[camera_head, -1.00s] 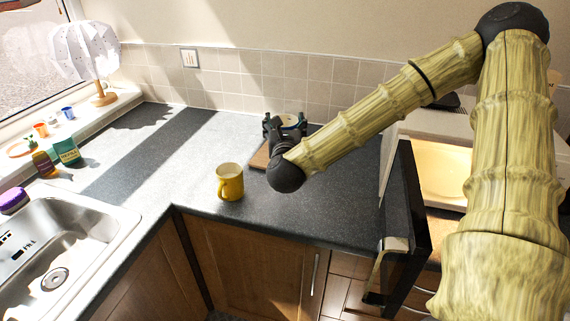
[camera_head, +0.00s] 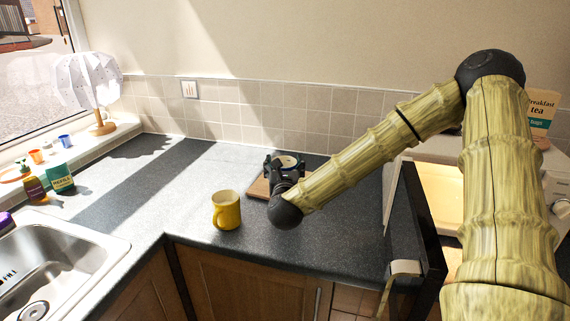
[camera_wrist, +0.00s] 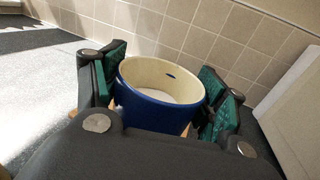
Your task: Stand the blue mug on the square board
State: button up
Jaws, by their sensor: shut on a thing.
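The blue mug (camera_wrist: 158,108), with a cream inside, is upright between the green-padded fingers of my gripper (camera_wrist: 160,95) in the wrist view. My gripper (camera_head: 284,167) is shut on it. In the head view the mug's pale rim (camera_head: 288,160) shows between the fingers, and the gripper hides most of its body. The brown square board (camera_head: 258,188) lies on the dark worktop below the gripper; bits of wood show beside the mug in the wrist view. The mug is over the board, very low; I cannot tell whether its base touches.
A yellow mug (camera_head: 227,211) stands on the worktop in front and to the left of the board. The sink (camera_head: 65,262), a green box (camera_head: 60,179) and a soap bottle (camera_head: 33,186) are at the left. An open microwave (camera_head: 440,190) stands at the right. The left worktop is largely clear.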

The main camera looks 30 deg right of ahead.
jog(key=shift+w+d+f+p, duration=0.7)
jog(key=shift+w+d, duration=0.35)
jog(key=shift+w, duration=0.5)
jog(key=shift+w+d+f+p, duration=0.75)
jog(key=shift+w+d, duration=0.35)
jog(key=shift+w, duration=0.45)
jog(key=shift+w+d+f+p, duration=0.7)
jog(key=shift+w+d, duration=0.35)
jog(key=shift+w, duration=0.5)
jog(key=shift+f, duration=0.1)
jog(key=shift+f, duration=0.15)
jog(key=o, duration=1.9)
jog(key=shift+s, duration=0.1)
